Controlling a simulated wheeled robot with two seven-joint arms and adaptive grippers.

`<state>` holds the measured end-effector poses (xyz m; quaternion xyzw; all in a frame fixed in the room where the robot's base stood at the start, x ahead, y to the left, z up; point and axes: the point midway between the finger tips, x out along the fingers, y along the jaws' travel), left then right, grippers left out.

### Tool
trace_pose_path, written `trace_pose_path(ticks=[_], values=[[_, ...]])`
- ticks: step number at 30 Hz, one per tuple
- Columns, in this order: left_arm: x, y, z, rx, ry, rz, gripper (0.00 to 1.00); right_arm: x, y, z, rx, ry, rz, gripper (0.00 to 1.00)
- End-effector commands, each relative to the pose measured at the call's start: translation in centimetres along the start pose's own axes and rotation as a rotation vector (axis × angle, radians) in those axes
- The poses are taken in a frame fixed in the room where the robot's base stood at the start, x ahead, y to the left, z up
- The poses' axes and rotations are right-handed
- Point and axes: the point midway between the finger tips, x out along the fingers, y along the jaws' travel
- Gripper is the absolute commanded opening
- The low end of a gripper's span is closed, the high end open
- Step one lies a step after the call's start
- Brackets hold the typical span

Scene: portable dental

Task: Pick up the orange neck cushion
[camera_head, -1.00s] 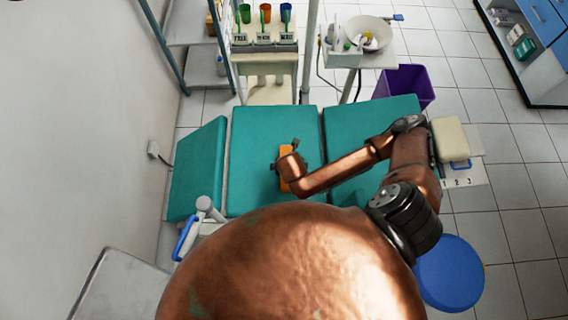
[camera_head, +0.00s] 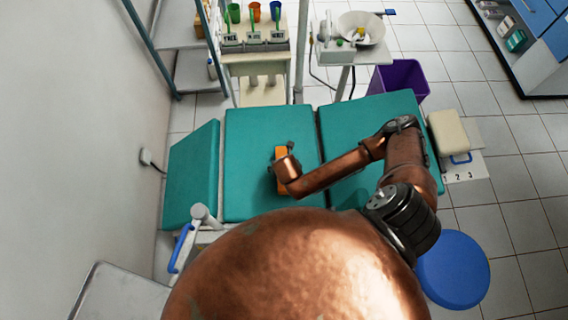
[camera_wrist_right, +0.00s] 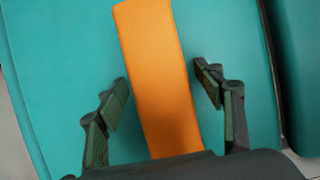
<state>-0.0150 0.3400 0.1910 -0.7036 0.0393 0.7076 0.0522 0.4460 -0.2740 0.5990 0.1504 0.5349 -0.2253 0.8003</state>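The orange neck cushion (camera_wrist_right: 160,75) is a long flat bar lying on the teal middle section of the dental chair (camera_head: 252,150). In the head view, part of the cushion (camera_head: 281,153) shows and the rest is hidden under my right wrist. My right gripper (camera_wrist_right: 167,80) is open above the chair, with one finger on each side of the cushion. In the right wrist view both fingers stand apart from its edges, with teal showing between. My right gripper also shows in the head view (camera_head: 285,150), mostly hidden by the wrist. My left gripper is not in view.
A white stand with coloured cups (camera_head: 256,45) is behind the chair. A side table holds a white bowl (camera_head: 375,28). A purple bin (camera_head: 405,77) and a blue stool (camera_head: 452,270) are at the right. A wall runs along the left.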

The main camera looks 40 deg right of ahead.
Motion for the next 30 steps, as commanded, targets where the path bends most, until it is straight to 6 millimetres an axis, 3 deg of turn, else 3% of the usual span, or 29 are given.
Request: trace_pose_path(ticks=[17, 25, 30], values=[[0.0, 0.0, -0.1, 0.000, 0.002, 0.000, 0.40, 0.0, 0.0, 0.0, 0.000, 0.000, -0.001, 0.21], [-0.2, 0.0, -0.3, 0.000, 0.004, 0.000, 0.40, -0.4, 0.0, 0.2, 0.001, -0.001, 0.000, 0.21], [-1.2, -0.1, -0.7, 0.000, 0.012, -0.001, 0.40, -2.8, 0.1, 1.3, 0.001, -0.003, 0.003, 0.21]])
